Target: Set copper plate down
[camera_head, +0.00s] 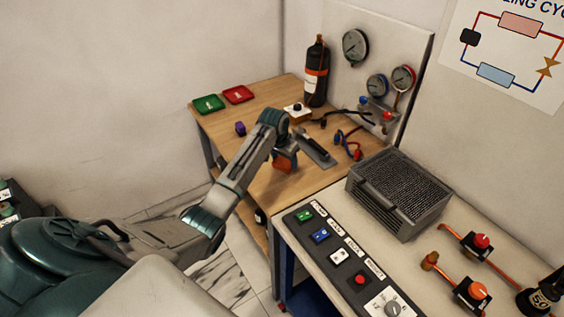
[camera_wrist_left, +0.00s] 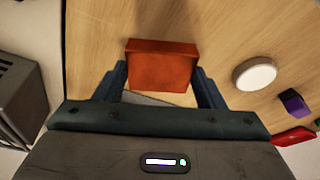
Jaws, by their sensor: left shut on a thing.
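The copper plate (camera_head: 282,163) is a small orange-red block in the head view, at the end of my left arm over the wooden table. It also shows in the left wrist view (camera_wrist_left: 162,62). My left gripper (camera_head: 285,154) is shut on the plate, with one finger at each side of it in the left wrist view (camera_wrist_left: 160,78). Wood lies below the plate; I cannot tell whether the two touch. My right gripper is not in view.
The wooden table (camera_head: 262,195) holds a green tray (camera_head: 208,103), a red tray (camera_head: 238,94), a purple piece (camera_head: 240,128), and a black cylinder (camera_head: 316,75). A grey tool (camera_head: 316,150) lies right of the plate. A white disc (camera_wrist_left: 255,74) is near the gripper. A finned unit (camera_head: 400,190) stands right.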

